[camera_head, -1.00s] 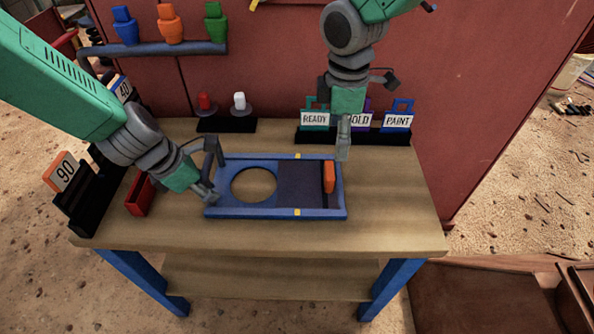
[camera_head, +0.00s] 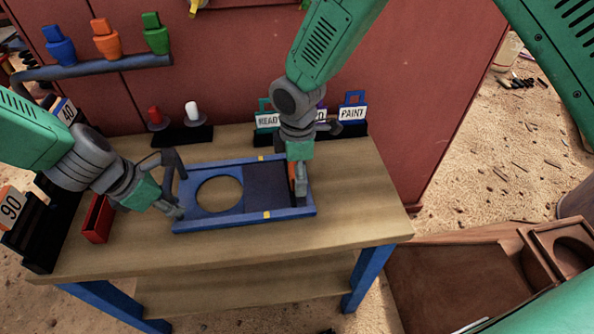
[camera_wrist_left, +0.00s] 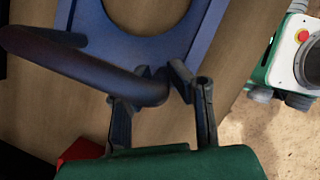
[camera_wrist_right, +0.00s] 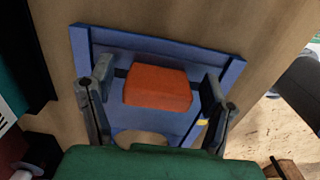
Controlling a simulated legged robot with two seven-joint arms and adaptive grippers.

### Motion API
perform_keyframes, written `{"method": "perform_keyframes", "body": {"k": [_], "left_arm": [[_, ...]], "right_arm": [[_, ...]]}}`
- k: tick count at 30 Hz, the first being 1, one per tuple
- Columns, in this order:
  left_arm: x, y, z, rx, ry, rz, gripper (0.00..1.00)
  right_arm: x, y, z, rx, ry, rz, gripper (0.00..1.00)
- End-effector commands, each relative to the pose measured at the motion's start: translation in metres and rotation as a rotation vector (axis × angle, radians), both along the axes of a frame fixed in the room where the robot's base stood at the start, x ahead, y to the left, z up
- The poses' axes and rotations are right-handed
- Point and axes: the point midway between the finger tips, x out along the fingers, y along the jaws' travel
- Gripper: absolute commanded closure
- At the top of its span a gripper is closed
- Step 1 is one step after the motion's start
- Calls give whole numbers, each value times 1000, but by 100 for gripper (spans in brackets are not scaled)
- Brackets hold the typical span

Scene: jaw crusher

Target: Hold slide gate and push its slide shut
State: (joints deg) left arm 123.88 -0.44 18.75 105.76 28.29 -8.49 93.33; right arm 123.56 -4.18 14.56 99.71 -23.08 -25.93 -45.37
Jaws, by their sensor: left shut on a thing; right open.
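The blue slide gate (camera_head: 235,218) lies flat on the workbench, its round opening uncovered at the left. Its dark slide (camera_head: 266,186) sits in the right part, with an orange handle block (camera_wrist_right: 157,88) at the right end. My left gripper (camera_head: 177,208) is shut on the gate at its left end, by the dark curved handle (camera_wrist_left: 100,72); the exact contact is partly hidden. My right gripper (camera_head: 299,182) is down at the orange block and hides most of it in the head view. In the right wrist view its open fingers stand either side of the block, with gaps.
The wooden workbench (camera_head: 350,210) is clear right of the gate. A red bin (camera_head: 97,219) stands at the left. A rack with READY and PAINT signs (camera_head: 352,113) stands behind my right gripper. Red and white knobs (camera_head: 192,112) sit at the back.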

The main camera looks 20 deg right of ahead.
Motion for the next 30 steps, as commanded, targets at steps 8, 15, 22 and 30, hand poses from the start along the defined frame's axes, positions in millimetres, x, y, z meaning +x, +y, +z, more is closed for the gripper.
{"method": "perform_keyframes", "body": {"k": [8, 15, 22, 30], "left_arm": [[-1, 2, -2, 4, 4, 0, 100], [-1, 2, -2, 3, 4, 0, 100], [-2, 1, -2, 1, 6, -1, 100], [-2, 0, -2, 1, 5, -2, 100]], "right_arm": [[0, 0, 0, 0, 0, 0, 100], [8, 30, 1, 0, -3, 4, 100], [21, 94, 1, 2, -4, 3, 100], [27, 124, 2, 5, -3, -3, 100]]}}
